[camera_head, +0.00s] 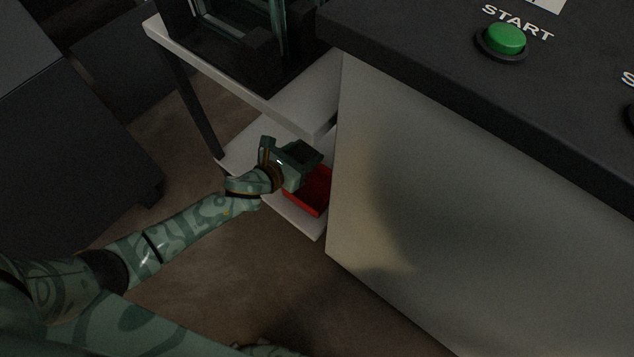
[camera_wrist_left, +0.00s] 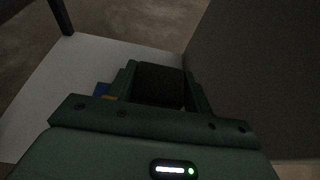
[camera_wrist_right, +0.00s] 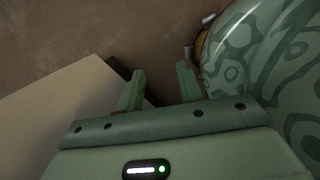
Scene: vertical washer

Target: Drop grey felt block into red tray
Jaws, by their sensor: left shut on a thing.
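The dark grey felt block (camera_wrist_left: 160,85) is between the fingers of my left gripper (camera_wrist_left: 160,80), which is shut on it. In the head view the left gripper (camera_head: 306,155) is over the lower white shelf, with the block (camera_head: 304,150) at its tip. The red tray (camera_head: 317,194) lies on that shelf, just below and to the right of the gripper, partly covered by it. I cannot make out the tray in the left wrist view. My right gripper (camera_wrist_right: 160,78) is open and empty in the right wrist view.
The large washer cabinet (camera_head: 430,200) stands close on the right of the tray. The upper white shelf (camera_head: 235,80) is above and behind. A green start button (camera_head: 505,38) is on the dark top. Small blue (camera_wrist_left: 102,89) and yellow (camera_wrist_left: 109,98) things show beside the left gripper.

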